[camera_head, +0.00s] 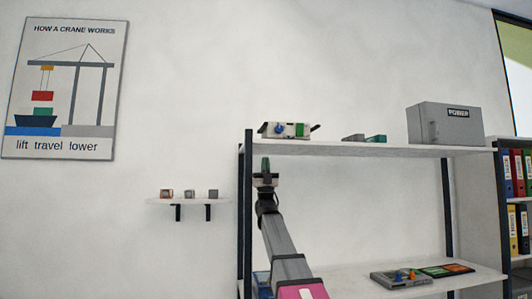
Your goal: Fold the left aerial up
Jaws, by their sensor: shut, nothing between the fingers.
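A small pale box-shaped device (292,131) with a blue round part and green parts on its front sits at the left end of the top shelf. My gripper (265,164) is shut and empty. It points up just below the shelf's front edge, under the device's left end, and appears apart from the aerial. Its fingertips are small in this view.
The top shelf (390,149) also carries small grey and green blocks (365,138) and a grey POWER box (446,124). A black shelf post (246,215) stands left of my arm. A small wall shelf (188,200) holds three little blocks. A grey control panel (400,279) lies on the lower shelf.

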